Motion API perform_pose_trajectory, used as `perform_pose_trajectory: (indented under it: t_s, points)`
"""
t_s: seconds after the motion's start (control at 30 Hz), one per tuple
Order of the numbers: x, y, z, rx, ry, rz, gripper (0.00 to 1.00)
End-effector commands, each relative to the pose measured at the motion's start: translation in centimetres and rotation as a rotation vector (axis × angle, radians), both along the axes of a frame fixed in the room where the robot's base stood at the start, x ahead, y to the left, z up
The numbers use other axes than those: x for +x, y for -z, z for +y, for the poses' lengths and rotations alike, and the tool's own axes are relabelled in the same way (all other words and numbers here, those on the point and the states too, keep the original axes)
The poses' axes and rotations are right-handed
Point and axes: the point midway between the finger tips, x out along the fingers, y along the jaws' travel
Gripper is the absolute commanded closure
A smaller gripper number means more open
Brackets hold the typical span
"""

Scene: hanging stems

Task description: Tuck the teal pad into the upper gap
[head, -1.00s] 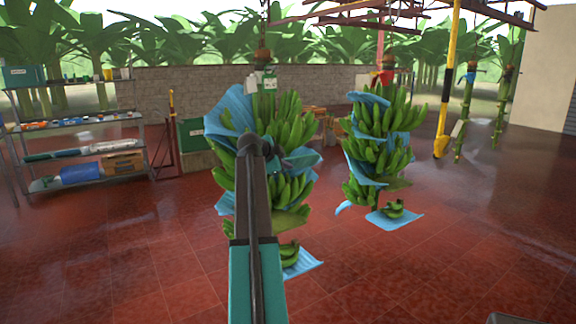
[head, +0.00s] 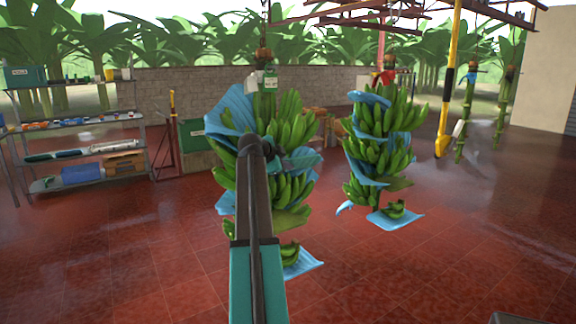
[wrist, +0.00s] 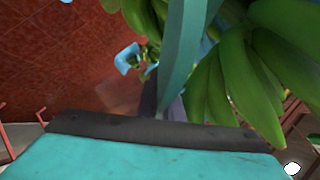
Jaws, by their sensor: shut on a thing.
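The teal pad (head: 303,159) is at the right side of the near banana bunch (head: 289,122), between its upper and lower hands of green fruit. In the wrist view the pad (wrist: 186,50) is a narrow teal strip seen nearly edge-on, with fruit close on its right and left. My gripper (head: 279,157) is shut on the pad, beside the bunch; my own arm covers much of it. The wrist view does not show the fingertips clearly. The upper gap itself is mostly hidden by the pad, arm and fruit, and I cannot tell how deep the pad sits.
Blue sheets (head: 229,108) wrap part of the near bunch. A second bunch (head: 383,135) hangs to the right, with a blue sheet (head: 395,219) below it. A yellow post (head: 445,110) hangs farther right. Shelves (head: 82,145) stand at the left. The red floor (head: 440,275) is open in front.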

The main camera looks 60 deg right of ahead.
Motion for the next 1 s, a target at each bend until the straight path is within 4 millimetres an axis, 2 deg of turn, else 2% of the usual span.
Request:
perform_pose_trajectory:
  t_s: [0.37,0.4,0.5,0.83,1.0]
  points:
    - [0.28,0.14,0.03,0.001,-0.004,-0.004,1.0]
    - [0.29,0.14,0.03,0.001,-0.004,-0.004,0.88]
    - [0.24,0.14,0.03,0.0,-0.004,-0.002,0.71]
    - [0.12,0.07,0.1,0.0,-0.002,-0.001,0.71]
    - [0.16,-0.29,0.76,0.0,-0.002,-0.001,0.71]
